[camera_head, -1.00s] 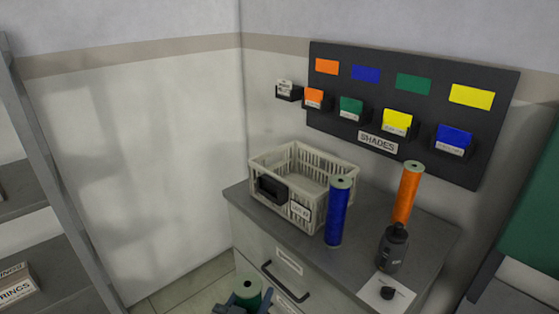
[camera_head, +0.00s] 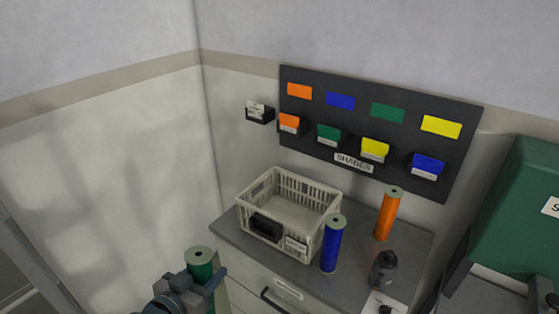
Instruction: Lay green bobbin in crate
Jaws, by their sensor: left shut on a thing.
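The green bobbin (camera_head: 199,262) stands upright at the lower left, in front of and to the left of the cabinet. My left gripper (camera_head: 203,283) is shut on it, around its middle. The beige slatted crate (camera_head: 262,219) sits on the cabinet top, to the right of the bobbin and farther back. Its visible inside looks empty. The bobbin is apart from the crate. My right gripper is not in view.
A blue bobbin (camera_head: 332,244) stands close to the crate's right front corner. An orange bobbin (camera_head: 388,214) and a dark bottle (camera_head: 384,270) stand farther right on the grey cabinet top (camera_head: 348,287). A dark shades board (camera_head: 338,157) hangs on the wall behind.

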